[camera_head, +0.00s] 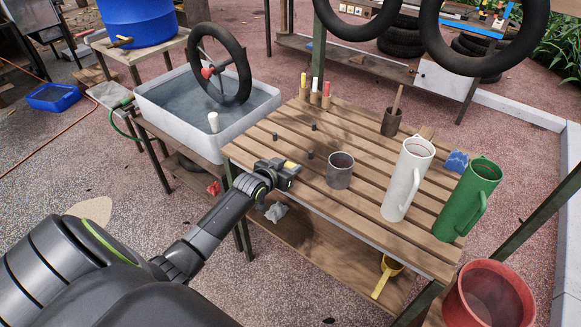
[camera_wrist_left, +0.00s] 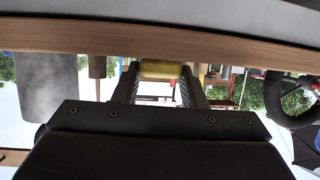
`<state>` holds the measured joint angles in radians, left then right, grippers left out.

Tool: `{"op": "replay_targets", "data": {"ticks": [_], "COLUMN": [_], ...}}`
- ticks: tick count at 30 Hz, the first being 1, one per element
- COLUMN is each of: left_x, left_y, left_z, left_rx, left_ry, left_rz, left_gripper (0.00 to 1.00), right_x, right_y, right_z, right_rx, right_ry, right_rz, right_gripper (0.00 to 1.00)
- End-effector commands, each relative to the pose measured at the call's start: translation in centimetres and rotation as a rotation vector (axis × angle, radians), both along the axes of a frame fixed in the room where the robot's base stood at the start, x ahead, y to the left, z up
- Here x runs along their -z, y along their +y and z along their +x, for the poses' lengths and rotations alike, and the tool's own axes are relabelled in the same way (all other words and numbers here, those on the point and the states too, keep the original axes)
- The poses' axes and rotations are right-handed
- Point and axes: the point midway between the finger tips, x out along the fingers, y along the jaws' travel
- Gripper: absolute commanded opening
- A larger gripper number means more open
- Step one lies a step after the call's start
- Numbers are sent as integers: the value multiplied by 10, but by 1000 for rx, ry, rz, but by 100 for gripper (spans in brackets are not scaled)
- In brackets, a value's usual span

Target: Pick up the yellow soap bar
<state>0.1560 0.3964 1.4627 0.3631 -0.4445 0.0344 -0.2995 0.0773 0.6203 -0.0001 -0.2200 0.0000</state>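The yellow soap bar (camera_head: 291,165) shows as a small yellow patch at my left gripper (camera_head: 289,171), over the near left part of the slatted wooden table (camera_head: 400,238). In the left wrist view the soap bar (camera_wrist_left: 160,70) lies between the two fingertips of my left gripper (camera_wrist_left: 160,75). Both fingers meet its ends, with no gap that I can see. A wooden edge lies right at the bar in that view. I cannot tell whether the bar touches the wood. My right gripper is not in view.
A grey metal cup (camera_head: 340,171) stands just right of the gripper. A white pitcher (camera_head: 405,180) and a green pitcher (camera_head: 468,200) stand further right. A water basin (camera_head: 165,120) with a tyre (camera_head: 243,70) is at the left. Small dark pegs stand behind the gripper.

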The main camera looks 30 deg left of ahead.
Motion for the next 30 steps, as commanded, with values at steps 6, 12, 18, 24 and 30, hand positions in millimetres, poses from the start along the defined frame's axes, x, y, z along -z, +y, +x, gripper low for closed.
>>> {"op": "replay_targets", "data": {"ticks": [6,12,18,24,30], "left_x": [0,-9,-47,-83,-100], "left_y": [0,0,0,1,0], "left_z": [0,0,1,1,1], "left_rx": [0,1,2,1,1], "left_ry": [-1,-3,-7,-3,-2], "left_rz": [0,2,3,3,1], "left_gripper": [16,16,16,16,16], "right_x": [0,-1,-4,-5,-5], "right_y": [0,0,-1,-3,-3], "right_z": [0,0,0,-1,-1], "right_rx": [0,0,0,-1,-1], "right_ry": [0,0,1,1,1], "right_rz": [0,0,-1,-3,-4], "right_gripper": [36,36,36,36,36]}}
